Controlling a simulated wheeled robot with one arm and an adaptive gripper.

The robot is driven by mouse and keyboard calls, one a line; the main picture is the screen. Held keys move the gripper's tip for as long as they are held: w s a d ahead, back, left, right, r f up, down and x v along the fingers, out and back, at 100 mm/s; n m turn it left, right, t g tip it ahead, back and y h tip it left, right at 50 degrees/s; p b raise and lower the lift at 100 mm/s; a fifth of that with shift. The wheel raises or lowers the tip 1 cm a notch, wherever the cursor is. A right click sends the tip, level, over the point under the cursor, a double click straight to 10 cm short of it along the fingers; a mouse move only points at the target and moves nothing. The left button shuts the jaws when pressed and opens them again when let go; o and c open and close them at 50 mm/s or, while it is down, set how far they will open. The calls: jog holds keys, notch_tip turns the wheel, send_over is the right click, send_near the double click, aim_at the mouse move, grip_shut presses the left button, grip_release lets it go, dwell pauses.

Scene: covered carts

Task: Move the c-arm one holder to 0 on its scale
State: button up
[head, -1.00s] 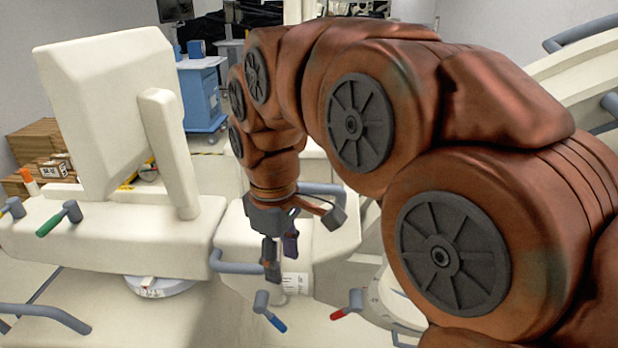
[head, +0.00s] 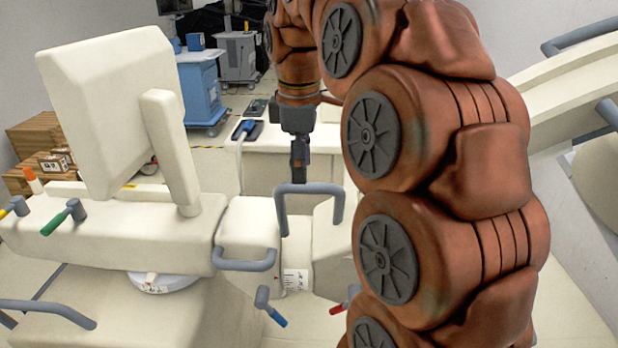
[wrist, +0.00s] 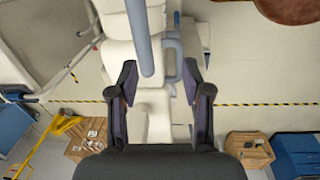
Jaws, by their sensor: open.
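The c-arm unit has a cream body with a short cream column (head: 297,250) between two cream blocks. A white label with dark marks (head: 295,279), perhaps the scale, is on the column; its figures are too small to read. The left block (head: 248,228) carries a low grey-blue handle (head: 245,265). The right block (head: 326,240) has an upright grey-blue handle (head: 311,188) above it. I cannot tell for sure which part is the holder. My gripper (head: 299,178) is at the upright handle's top bar. In the wrist view my gripper (wrist: 160,72) is open, with a grey-blue handle (wrist: 180,72) near its right finger.
A cream monitor (head: 115,110) stands on the left, by levers with green (head: 55,223) and yellow tips. Blue-tipped (head: 277,318) and red-tipped (head: 338,309) levers are in front. A large cream arc (head: 570,90) is at the right. Blue cart (head: 202,90) and boxes stand behind.

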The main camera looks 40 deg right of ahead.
aim_at(308, 184)
jog(key=shift+w+d+r+n, duration=0.15)
jog(key=shift+w+d+r, duration=0.05)
jog(key=shift+d+r, duration=0.35)
jog(key=shift+w+d+r+n, duration=0.15)
jog(key=shift+d+r, duration=0.3)
jog(key=shift+d, duration=0.1)
jog(key=shift+f, duration=0.15)
jog(key=shift+w+d+f+p, duration=0.15)
jog(key=shift+f+p, duration=0.5)
jog(key=shift+f, duration=1.2)
jog(key=shift+w+d+f+p, duration=0.1)
jog(key=shift+f+p, duration=0.5)
jog(key=shift+f, duration=1.2)
jog(key=shift+f, duration=0.1)
grip_shut()
